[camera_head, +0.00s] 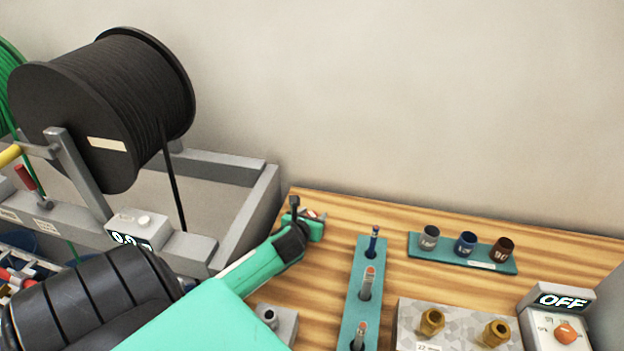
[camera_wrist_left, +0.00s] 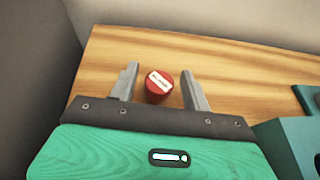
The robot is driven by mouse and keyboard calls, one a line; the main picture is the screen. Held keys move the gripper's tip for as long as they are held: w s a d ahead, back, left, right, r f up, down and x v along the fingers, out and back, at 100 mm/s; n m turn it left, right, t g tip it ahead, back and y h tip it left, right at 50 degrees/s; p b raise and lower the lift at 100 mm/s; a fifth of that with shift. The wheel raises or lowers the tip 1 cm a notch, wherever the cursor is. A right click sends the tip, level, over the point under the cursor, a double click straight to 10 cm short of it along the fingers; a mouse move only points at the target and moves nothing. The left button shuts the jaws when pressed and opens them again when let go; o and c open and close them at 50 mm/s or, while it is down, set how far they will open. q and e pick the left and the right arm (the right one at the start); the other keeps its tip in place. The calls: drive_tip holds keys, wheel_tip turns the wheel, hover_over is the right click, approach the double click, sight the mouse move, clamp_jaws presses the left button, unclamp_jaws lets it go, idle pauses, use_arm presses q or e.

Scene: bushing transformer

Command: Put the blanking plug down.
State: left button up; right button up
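The blanking plug (camera_wrist_left: 159,86) is a round red piece with a white label on top. In the left wrist view it sits on the wooden bench between the two fingers of my left gripper (camera_wrist_left: 163,88), with a gap on each side. My left gripper (camera_head: 307,217) is open around the plug and does not grip it. In the head view it is at the bench's far left corner, and a little of the red plug (camera_head: 311,214) shows by the fingers. My right gripper is in neither view.
A teal strip (camera_head: 371,255) holding several upright tools stands right of my left gripper. Behind it is a teal rack (camera_head: 413,246) with three small cups. A block with two brass fittings (camera_head: 431,322) and an OFF switch box (camera_head: 563,298) stand at front right. Cable drum (camera_head: 120,95) is left.

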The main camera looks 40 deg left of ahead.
use_arm(q)
drive_tip(key=shift+r, duration=0.2)
drive_tip(key=shift+s+d, duration=0.1)
drive_tip(key=shift+s, duration=0.15)
drive_tip(key=b+v, duration=0.1)
drive_tip(key=v, duration=0.9)
drive_tip(key=shift+d+b, duration=0.1)
drive_tip(key=shift+b, duration=0.25)
drive_tip(key=shift+s+d+r, duration=0.2)
drive_tip(key=shift+s+r, duration=0.15)
drive_tip(key=shift+s, duration=0.25)
